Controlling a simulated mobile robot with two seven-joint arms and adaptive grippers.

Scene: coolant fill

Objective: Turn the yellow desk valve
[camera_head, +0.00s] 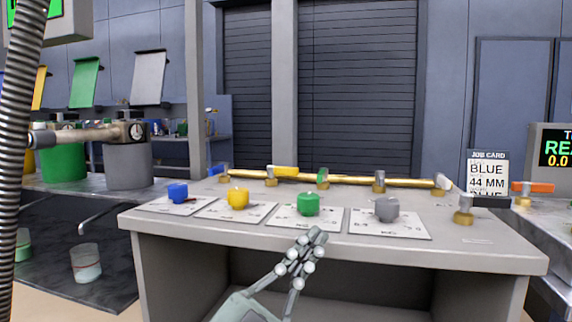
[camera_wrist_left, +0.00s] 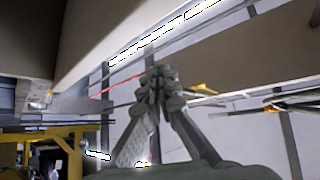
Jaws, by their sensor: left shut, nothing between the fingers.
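My left gripper (camera_head: 316,236) is shut and empty, in front of the desk's front edge in the head view, well apart from the valve. The wrist view also shows its closed fingers (camera_wrist_left: 157,80), with no valve that I can make out there. My right gripper is not in view.
Other handles are blue (camera_head: 217,170), green (camera_head: 322,175) and grey (camera_head: 379,177). A job card (camera_head: 487,174) reads BLUE, 44 MM.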

